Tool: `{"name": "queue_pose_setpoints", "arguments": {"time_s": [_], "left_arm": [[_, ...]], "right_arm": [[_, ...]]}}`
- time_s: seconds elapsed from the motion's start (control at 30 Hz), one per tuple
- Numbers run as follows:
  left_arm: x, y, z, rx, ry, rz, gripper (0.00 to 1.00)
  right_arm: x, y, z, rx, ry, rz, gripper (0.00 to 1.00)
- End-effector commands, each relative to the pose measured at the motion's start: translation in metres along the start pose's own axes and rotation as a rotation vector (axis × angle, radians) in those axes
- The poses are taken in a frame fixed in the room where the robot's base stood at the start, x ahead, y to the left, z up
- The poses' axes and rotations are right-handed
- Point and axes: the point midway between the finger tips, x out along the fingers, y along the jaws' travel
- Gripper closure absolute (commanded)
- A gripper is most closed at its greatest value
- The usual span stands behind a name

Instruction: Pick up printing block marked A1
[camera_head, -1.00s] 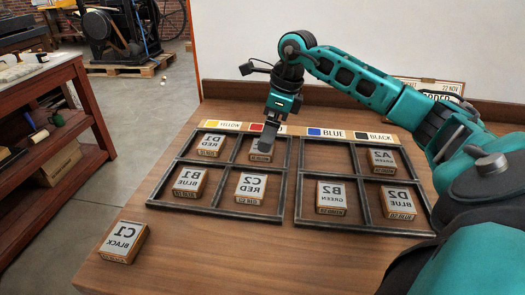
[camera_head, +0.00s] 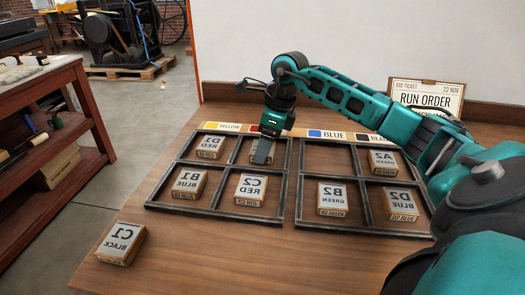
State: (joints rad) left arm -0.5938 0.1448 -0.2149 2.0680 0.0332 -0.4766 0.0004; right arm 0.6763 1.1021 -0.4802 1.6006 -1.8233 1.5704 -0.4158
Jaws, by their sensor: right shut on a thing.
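My right gripper (camera_head: 262,154) points down into the upper right compartment of the left frame (camera_head: 152,206). It is shut on a small block there. The gripper hides most of that block and I cannot read its label, so I cannot confirm from the picture that it is A1. Whether the block is still touching the compartment floor is not clear. No other visible block reads A1. My left gripper is not in view.
Blocks D1 (camera_head: 210,145), B1 (camera_head: 187,183) and C2 (camera_head: 251,188) share the left frame. B2 (camera_head: 332,197), A2 (camera_head: 383,161) and D2 (camera_head: 400,202) lie in the right frame. C1 (camera_head: 122,241) sits on the table's left front. A run order ticket (camera_head: 425,95) stands behind.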

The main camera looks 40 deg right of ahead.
Motion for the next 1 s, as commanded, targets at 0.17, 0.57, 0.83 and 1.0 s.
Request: {"name": "queue_pose_setpoints", "arguments": {"time_s": [0.17,0.57,0.83,1.0], "left_arm": [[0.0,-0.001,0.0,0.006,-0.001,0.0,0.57],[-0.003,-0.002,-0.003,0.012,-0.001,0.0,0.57],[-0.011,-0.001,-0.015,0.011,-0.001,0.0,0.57],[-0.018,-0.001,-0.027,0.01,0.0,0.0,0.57]], "right_arm": [[-0.001,0.0,0.0,0.0,-0.001,-0.001,0.59],[-0.013,-0.001,0.004,0.0,-0.003,-0.002,0.59],[-0.069,-0.001,0.02,-0.002,-0.006,-0.005,0.59],[-0.119,-0.001,0.034,-0.001,-0.007,-0.005,0.59]]}}
